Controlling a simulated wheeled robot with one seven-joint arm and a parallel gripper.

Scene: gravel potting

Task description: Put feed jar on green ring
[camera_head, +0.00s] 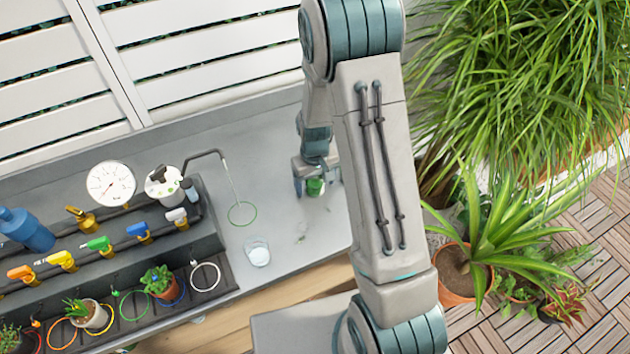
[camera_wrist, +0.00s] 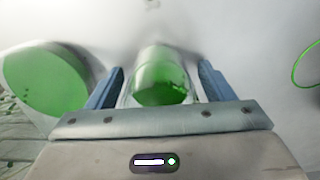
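The feed jar, a clear jar with green contents, stands on the grey counter; its green shows at my gripper in the head view (camera_head: 316,187). In the wrist view the jar (camera_wrist: 161,78) lies between the two blue fingers. My gripper (camera_wrist: 162,72) looks open around it, with a narrow gap on each side. A thin green ring (camera_head: 242,225) lies flat on the counter, left of my gripper; part of it shows at the right edge of the wrist view (camera_wrist: 294,68). A second green ring (camera_head: 121,310) is in the row at the front left.
A glass with pale contents (camera_head: 258,256) stands just below the counter's green ring. A gauge, coloured valves and small plants stand left. A large green disc (camera_wrist: 47,80) shows left in the wrist view.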

